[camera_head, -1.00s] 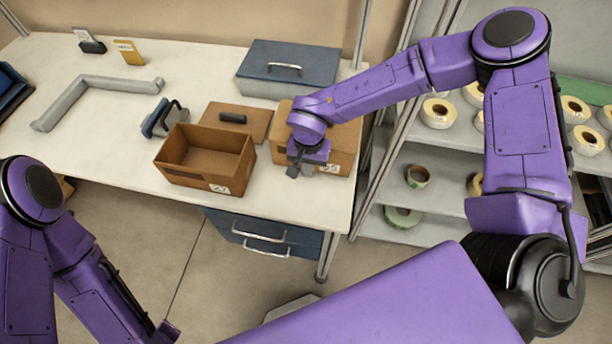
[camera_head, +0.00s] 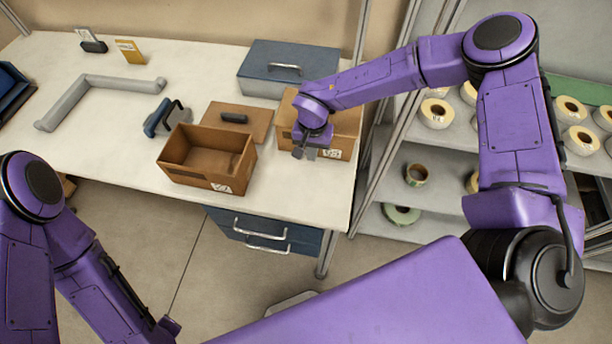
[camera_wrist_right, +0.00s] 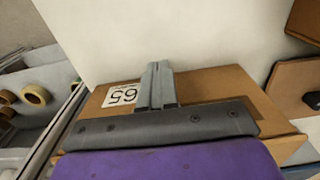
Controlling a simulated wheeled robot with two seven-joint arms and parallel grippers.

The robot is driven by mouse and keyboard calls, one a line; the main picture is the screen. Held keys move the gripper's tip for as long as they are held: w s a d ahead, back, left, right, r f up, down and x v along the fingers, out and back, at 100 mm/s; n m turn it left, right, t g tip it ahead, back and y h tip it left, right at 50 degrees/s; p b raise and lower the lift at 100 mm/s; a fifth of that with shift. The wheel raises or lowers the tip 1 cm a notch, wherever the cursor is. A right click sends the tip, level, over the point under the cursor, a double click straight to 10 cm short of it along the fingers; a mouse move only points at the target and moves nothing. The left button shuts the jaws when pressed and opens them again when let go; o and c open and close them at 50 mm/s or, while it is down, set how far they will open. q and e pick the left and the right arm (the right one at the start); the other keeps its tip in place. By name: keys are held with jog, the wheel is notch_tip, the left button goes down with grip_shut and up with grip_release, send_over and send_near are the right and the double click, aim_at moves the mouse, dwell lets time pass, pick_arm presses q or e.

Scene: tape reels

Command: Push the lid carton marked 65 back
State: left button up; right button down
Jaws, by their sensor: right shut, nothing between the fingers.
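The lid carton marked 65 (camera_head: 343,126) is a closed brown box standing on the white table, right of an open brown box. Its white label shows the number in the right wrist view (camera_wrist_right: 122,95). My right gripper (camera_head: 304,153) is at the carton's front side, shut with nothing in it. In the right wrist view the closed fingers (camera_wrist_right: 157,75) overlap the carton's labelled face, beside the label; contact looks likely but is hard to confirm. The gripper and wrist hide part of the carton. My left arm is at the lower left, its gripper outside the picture.
The open box (camera_head: 168,153) stands close left of the carton, with a flat brown lid (camera_head: 252,122) with a dark handle behind it. A blue-lidded grey box (camera_head: 290,62) stands behind the carton, near it. Tape reels fill the shelves (camera_head: 445,140) at right.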

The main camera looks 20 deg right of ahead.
jog(key=shift+s+a, duration=0.3)
jog(key=shift+s, duration=0.2)
jog(key=shift+s+a+p, duration=0.3)
jog(key=shift+s+a, duration=0.15)
jog(key=shift+s, duration=0.2)
jog(key=shift+s+a+p, duration=0.3)
jog(key=shift+s+a, duration=0.1)
jog(key=shift+s, duration=0.2)
notch_tip(320, 180, up, 3)
jog(key=shift+w+f+p, duration=0.15)
jog(key=shift+f+p, duration=0.05)
jog(key=shift+p, duration=0.45)
jog(key=shift+r, duration=0.4)
notch_tip(320, 180, up, 6)
jog(key=shift+r, duration=0.25)
